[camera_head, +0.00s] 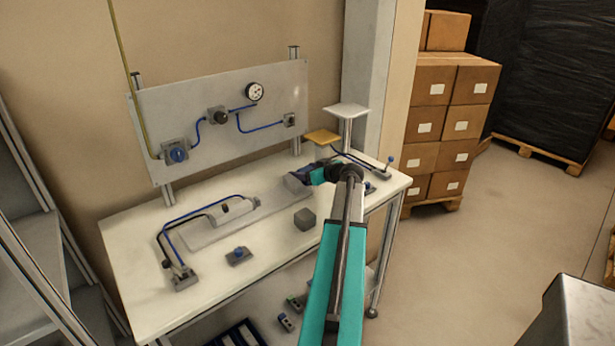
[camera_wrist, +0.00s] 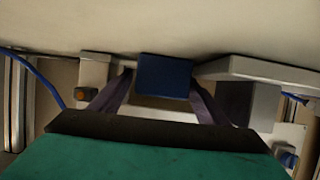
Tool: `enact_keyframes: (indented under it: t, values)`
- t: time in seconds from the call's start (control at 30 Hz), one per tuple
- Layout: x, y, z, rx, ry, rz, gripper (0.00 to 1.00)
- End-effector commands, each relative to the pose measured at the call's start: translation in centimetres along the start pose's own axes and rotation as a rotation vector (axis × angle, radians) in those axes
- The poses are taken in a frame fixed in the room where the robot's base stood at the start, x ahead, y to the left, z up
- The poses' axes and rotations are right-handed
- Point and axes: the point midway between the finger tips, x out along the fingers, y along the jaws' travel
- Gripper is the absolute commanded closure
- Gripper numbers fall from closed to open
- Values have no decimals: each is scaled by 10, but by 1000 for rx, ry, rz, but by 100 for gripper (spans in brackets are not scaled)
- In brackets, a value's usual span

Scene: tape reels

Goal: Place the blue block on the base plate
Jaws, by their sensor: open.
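A dark blue block (camera_wrist: 164,76) sits between the two fingers of my open gripper (camera_wrist: 158,98) in the wrist view. A gap shows at its left side, and the right finger is close to it. In the head view my gripper (camera_head: 300,178) is low over the right end of a long flat grey plate (camera_head: 205,237) on the bench, which looks like the base plate. There the blue block cannot be made out clearly from the dark gripper. I cannot tell whether the block rests on the plate or on a part there.
The white bench (camera_head: 130,262) carries a dark grey block (camera_head: 305,219), a small fitting with a blue knob (camera_head: 238,256) and blue tubing (camera_head: 205,203). A gauge panel (camera_head: 185,100) stands behind. An orange-topped post (camera_head: 322,137) stands at the back right.

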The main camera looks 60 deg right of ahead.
Motion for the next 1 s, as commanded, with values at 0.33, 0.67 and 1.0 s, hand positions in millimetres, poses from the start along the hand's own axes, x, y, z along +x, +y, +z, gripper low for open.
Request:
enact_keyframes:
  t: [0.33,0.67,1.0]
  values:
    - [0,0,0,0,0,-1,77]
    - [0,-1,-2,-1,1,-1,85]
    - [-5,-1,-15,-2,2,0,85]
